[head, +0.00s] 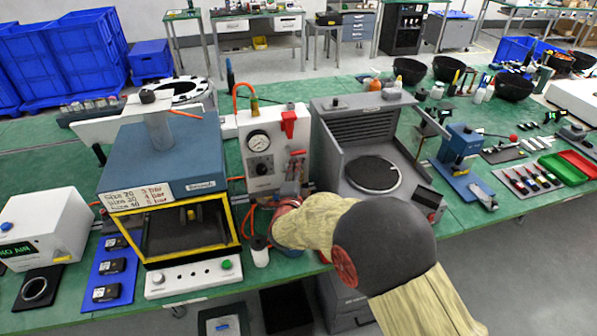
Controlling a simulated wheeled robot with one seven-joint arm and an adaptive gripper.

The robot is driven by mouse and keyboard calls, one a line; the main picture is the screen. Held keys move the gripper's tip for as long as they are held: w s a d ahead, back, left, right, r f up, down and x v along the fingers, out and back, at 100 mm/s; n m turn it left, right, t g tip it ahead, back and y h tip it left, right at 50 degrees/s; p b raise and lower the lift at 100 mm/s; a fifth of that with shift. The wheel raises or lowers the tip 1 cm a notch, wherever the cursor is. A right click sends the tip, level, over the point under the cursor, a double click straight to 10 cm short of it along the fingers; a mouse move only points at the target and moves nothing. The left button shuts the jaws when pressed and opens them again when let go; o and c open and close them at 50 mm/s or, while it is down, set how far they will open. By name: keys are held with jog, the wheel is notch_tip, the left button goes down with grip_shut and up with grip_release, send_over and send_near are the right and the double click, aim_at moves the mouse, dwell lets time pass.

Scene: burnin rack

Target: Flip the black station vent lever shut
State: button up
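A white upright panel (262,135) stands near the middle of the bench in the head view. It carries a round gauge (259,142), a black knob (262,170) under it and a red lever (288,122) at the upper right. My wrist hides the panel's lower edge. Whether the fingers touch anything is unclear.
A blue press-like station (172,155) with a yellow-framed opening stands left of the panel. A grey station (366,130) with a round plate stands close on the right. A small white bottle (260,252) and red hoses are near my wrist.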

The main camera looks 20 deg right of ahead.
jog(key=shift+c, duration=1.2)
grip_shut()
jog(key=shift+f+m+g+y+b, duration=0.3)
jog(key=shift+m+b, duration=0.6)
jog(key=shift+b, duration=0.35)
jog(key=shift+o, duration=1.2)
grip_release()
